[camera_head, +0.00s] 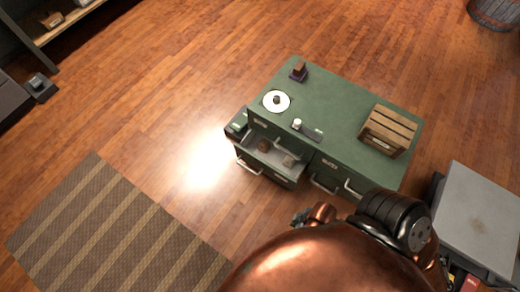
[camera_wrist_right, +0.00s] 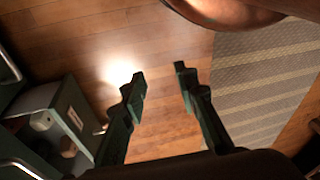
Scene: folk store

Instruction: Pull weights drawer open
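A green cabinet (camera_head: 340,97) stands on the wood floor in the head view. Its left drawer (camera_head: 270,153) is pulled out, with a brown block and a paler object inside; a pale bar handle (camera_head: 248,167) is on its front. The open drawer (camera_wrist_right: 75,118) also shows at the left of the wrist view. Closed fronts with handles (camera_head: 323,186) are to its right; I cannot read the labels. My right gripper (camera_wrist_right: 160,80) is open and empty over the floor, apart from the drawer; in the head view it is mostly hidden behind my copper arm. My left gripper is not in view.
On the cabinet top are a white plate (camera_head: 283,108), a wooden crate (camera_head: 373,140) and a small dark object (camera_head: 299,70). A grey-topped stand (camera_head: 478,215) is close on the right. A striped rug (camera_head: 105,235) lies left; the floor between is clear.

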